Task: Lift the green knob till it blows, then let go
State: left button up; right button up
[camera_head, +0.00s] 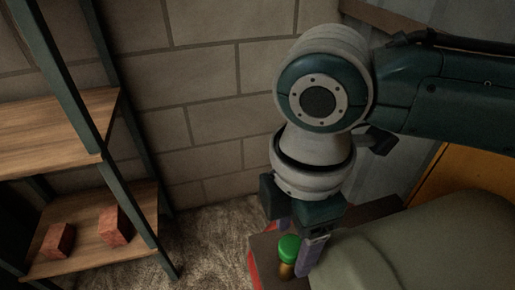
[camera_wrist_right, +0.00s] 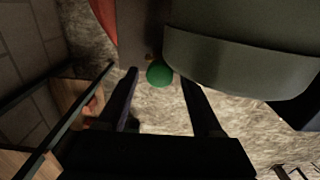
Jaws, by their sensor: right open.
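The green knob (camera_head: 289,246) sits on a short brass stem (camera_head: 287,270) beside a large grey-green rounded housing. In the right wrist view the round green knob (camera_wrist_right: 159,73) lies just beyond and between the fingertips. My right gripper (camera_head: 292,250) is open and points down at the knob, with its fingers close around it in the head view. Its two dark fingers also show in the right wrist view (camera_wrist_right: 158,78), apart with nothing held between them. Whether a finger touches the knob cannot be told. My left gripper is not in view.
A shelf unit with wooden boards (camera_head: 50,125) stands at the left, with two reddish blocks (camera_head: 115,226) on its lower board. The grey-green housing (camera_head: 420,245) lies close on the right of the knob. A block wall (camera_head: 215,100) stands behind.

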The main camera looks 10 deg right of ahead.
jog(key=shift+f, duration=0.3)
grip_shut()
dwell(0.4)
jog(key=shift+r, duration=0.15)
dwell(0.8)
